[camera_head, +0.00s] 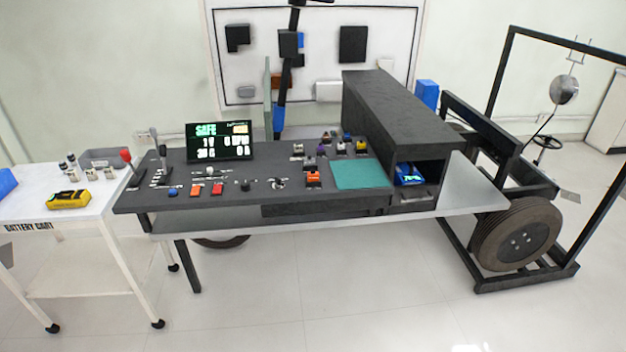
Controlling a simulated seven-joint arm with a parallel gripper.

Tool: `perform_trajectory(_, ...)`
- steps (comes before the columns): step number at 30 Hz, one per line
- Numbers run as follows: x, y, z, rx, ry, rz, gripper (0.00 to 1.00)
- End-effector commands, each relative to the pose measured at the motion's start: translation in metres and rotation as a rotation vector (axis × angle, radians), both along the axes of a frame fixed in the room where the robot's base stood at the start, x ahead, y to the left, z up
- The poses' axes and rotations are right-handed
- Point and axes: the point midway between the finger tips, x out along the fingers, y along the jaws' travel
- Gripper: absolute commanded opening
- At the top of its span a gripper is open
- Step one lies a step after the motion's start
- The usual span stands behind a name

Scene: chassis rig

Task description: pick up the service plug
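I cannot tell for certain which piece is the service plug. A small orange block with a dark base (313,179) stands on the dark bench top (235,172), just left of the teal mat (358,174), and may be it. Several other small blocks, among them a purple one (322,150) and a yellow one (361,147), stand behind it. Two orange-red pieces (207,189) sit near the front edge, left of centre. My gripper cannot be made out in this view.
A display reading SAFE (219,141) stands at the back of the bench. A long dark housing (390,112) rises on the right. Levers (131,167) stand at the left end. A white battery cart (45,219) is at left. The teal mat is bare.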

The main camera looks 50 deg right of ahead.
Motion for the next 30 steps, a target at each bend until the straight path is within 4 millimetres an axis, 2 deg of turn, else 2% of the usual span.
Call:
perform_trajectory(12, 0.0, 0.0, 0.0, 0.0, 0.0, 0.0, 0.01)
perform_trajectory(30, 0.0, 0.0, 0.0, 0.0, 0.0, 0.0, 0.58)
